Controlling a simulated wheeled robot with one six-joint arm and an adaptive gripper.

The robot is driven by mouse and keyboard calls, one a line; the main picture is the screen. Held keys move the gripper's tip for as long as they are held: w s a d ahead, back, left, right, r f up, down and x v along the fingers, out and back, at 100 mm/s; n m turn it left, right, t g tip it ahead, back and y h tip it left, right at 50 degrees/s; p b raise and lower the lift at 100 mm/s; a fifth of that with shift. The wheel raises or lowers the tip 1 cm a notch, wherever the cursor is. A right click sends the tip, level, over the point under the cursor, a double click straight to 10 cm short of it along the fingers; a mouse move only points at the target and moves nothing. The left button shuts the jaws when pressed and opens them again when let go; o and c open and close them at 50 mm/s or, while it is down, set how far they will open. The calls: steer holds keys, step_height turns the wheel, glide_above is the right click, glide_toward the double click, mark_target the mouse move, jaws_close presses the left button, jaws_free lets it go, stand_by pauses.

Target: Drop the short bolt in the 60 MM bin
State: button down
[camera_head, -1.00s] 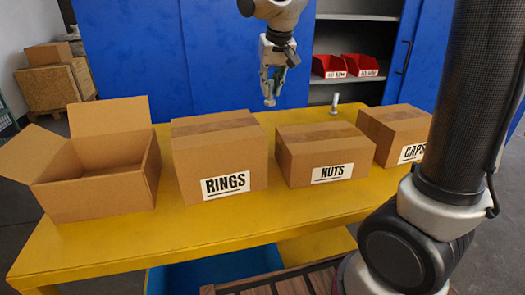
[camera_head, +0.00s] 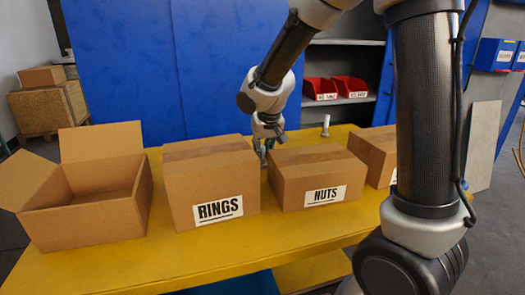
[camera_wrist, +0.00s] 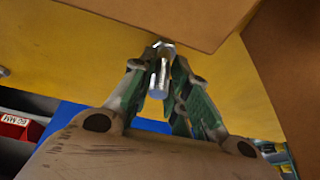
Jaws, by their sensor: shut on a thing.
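My gripper (camera_head: 263,152) is low behind the gap between the RINGS and NUTS boxes, its tips partly hidden in the head view. In the wrist view its green-padded fingers (camera_wrist: 158,84) are shut on a silver bolt (camera_wrist: 159,72), with the bolt's head beyond the fingertips. Another bolt (camera_head: 325,126) stands upright on the table behind the NUTS box. Two red bins (camera_head: 320,89) (camera_head: 350,88) sit on the shelf at the back; their labels are too small to read surely. A red bin (camera_wrist: 14,128) with a "60 MM"-like label shows in the wrist view.
The RINGS box (camera_head: 212,185), NUTS box (camera_head: 318,182) and another closed box (camera_head: 375,152) stand on the yellow table (camera_head: 285,232). An open empty carton (camera_head: 85,205) is at left. A blue cabinet door (camera_head: 125,65) stands behind. Blue bins (camera_head: 495,54) hang at right.

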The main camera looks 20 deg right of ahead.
steer(key=shift+f, duration=0.15)
steer(key=c, duration=1.4)
jaws_free()
steer(key=shift+o, duration=0.2)
